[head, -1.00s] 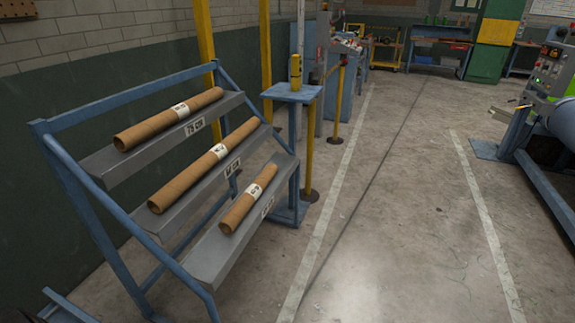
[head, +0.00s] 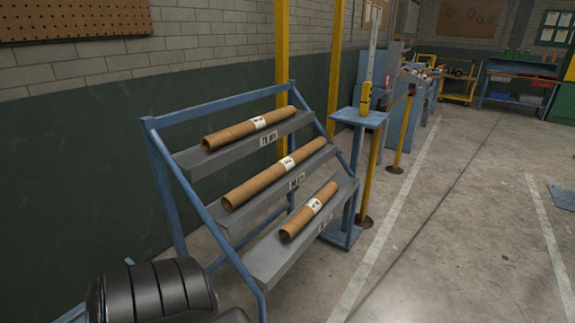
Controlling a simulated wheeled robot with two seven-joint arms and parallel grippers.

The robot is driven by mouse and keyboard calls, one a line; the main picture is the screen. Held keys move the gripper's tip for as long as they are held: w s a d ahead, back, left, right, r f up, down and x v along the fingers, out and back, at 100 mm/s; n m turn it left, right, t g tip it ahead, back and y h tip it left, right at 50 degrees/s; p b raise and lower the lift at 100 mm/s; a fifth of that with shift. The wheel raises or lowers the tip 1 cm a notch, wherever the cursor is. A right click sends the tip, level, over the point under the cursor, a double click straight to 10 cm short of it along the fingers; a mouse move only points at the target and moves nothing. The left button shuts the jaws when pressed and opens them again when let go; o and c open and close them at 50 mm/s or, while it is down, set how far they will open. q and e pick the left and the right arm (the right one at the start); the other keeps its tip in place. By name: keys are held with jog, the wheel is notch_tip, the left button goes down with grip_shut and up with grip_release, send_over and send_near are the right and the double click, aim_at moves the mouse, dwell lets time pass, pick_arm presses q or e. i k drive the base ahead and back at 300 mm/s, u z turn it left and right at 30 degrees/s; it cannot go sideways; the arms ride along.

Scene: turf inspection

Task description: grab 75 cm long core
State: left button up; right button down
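A blue rack with three grey sloped shelves holds three brown cardboard cores, one on each shelf. The top core (head: 248,129) lies on the top shelf (head: 190,160), whose label seems to read 75 cm. The middle core (head: 265,177) looks the longest and lies on the middle shelf (head: 245,215). The bottom core (head: 308,212) looks the shortest and lies on the bottom shelf (head: 275,258). Each core has a white paper band; the print is too small to read. Neither of my grippers is in view, and nothing touches the cores.
A blue stand (head: 361,118) with a yellow device (head: 365,97) on top is just right of the rack. Yellow posts (head: 282,45) rise behind the rack along the wall. A yellow bollard (head: 402,135) stands farther back. The concrete floor (head: 450,230) to the right is open.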

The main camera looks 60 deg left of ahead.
aim_at(232, 200)
jog(key=u, duration=0.1)
jog(key=i, duration=2)
jog(key=u, duration=0.95)
jog(key=i, duration=1.1)
jog(key=u, duration=1.8)
jog(key=i, duration=0.6)
jog(key=u, duration=0.45)
